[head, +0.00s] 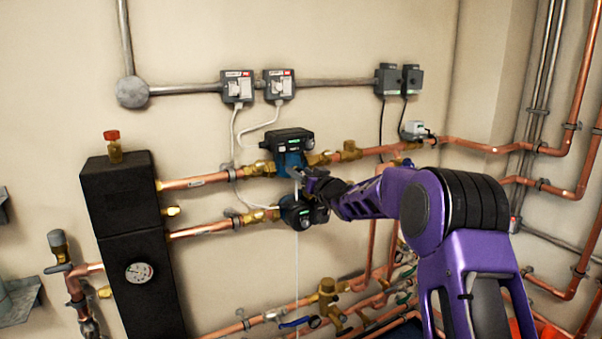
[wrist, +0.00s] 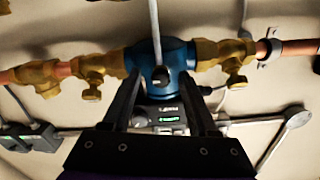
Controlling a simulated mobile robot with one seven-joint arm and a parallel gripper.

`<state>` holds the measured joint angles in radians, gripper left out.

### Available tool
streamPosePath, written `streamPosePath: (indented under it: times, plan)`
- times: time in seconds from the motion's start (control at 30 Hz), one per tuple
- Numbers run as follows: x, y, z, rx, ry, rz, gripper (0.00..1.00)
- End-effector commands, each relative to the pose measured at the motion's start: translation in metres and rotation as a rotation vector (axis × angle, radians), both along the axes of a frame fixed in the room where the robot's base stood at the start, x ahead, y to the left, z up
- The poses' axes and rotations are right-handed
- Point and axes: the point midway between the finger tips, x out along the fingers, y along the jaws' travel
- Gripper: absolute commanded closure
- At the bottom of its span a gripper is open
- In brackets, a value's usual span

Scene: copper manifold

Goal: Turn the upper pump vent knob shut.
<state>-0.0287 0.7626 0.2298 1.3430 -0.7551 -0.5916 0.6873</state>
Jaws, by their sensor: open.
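The upper pump (head: 289,157) has a blue body and a black head with a small green display, set in the upper copper pipe. My gripper (head: 300,174) is at the lower front of this pump in the head view. In the wrist view my gripper (wrist: 162,75) is open, its two black fingers on either side of the pump's blue body (wrist: 178,55). The dark control head with green lights (wrist: 170,118) shows between the fingers. No thing is seen gripped; whether the fingers touch the pump is unclear.
A lower black pump (head: 300,212) sits close below my gripper. Brass valves (head: 262,168) and copper pipes flank the pumps. White cables hang from two switch boxes (head: 238,87). A black cabinet with a gauge (head: 139,272) stands at left.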

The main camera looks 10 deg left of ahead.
Motion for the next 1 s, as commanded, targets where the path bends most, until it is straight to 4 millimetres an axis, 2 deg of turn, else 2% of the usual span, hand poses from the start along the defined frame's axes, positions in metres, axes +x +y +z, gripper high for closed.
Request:
streamPosePath:
  times: [0.27, 0.37, 0.6, 1.0]
  plan:
    - [0.0011, 0.0011, 0.0001, 0.0, 0.0, 0.0, 0.41]
    - [0.001, 0.001, 0.0002, 0.0, 0.0, 0.0, 0.55]
    - [0.0009, 0.001, 0.0002, 0.0, 0.0, 0.0, 0.98]
    - [0.0009, 0.001, -0.0006, -0.017, -0.013, 0.0, 1.0]
